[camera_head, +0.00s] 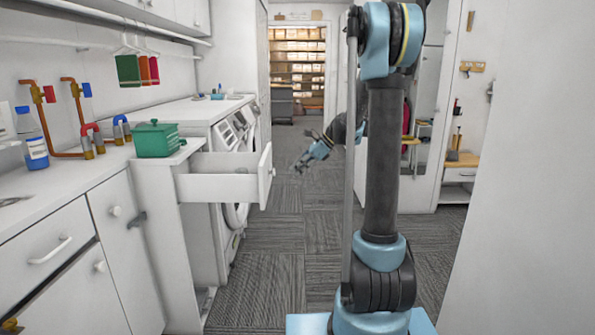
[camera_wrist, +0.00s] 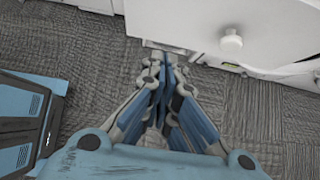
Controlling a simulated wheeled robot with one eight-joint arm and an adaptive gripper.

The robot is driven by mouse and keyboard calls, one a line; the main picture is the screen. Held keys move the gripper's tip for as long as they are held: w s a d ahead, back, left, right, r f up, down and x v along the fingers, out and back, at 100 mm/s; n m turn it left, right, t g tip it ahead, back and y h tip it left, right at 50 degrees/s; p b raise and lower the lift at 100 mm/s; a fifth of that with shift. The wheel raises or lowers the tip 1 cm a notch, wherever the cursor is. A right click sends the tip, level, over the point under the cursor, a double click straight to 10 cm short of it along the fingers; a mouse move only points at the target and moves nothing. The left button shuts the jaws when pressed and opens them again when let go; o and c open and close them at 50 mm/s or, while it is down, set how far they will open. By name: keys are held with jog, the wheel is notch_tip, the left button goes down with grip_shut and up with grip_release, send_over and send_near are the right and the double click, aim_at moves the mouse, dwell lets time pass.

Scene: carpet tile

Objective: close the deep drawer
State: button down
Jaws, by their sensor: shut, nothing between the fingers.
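The deep drawer (camera_head: 220,186) is white and stands pulled out from the narrow white cabinet on the left in the head view. Its front panel (camera_head: 265,176) faces right, toward the aisle. My gripper (camera_head: 300,168) is to the right of the drawer front and apart from it in the picture. In the wrist view my gripper (camera_wrist: 163,75) points down over the carpet with its fingers together and nothing between them. A white front with a round knob (camera_wrist: 231,43) shows at the top of the wrist view; I cannot tell whether it is the drawer.
A green lidded pot (camera_head: 157,139) stands on the cabinet top above the drawer. White washing machines (camera_head: 213,118) stand behind it. A blue bottle (camera_head: 32,145) is on the left counter. The carpeted aisle (camera_head: 270,275) is clear. A white wall (camera_head: 530,230) is close on the right.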

jog(key=a+f, duration=0.4)
jog(key=a, duration=0.4)
jog(key=shift+w+a+f, duration=0.15)
jog(key=shift+a+f, duration=0.15)
jog(key=shift+a, duration=0.1)
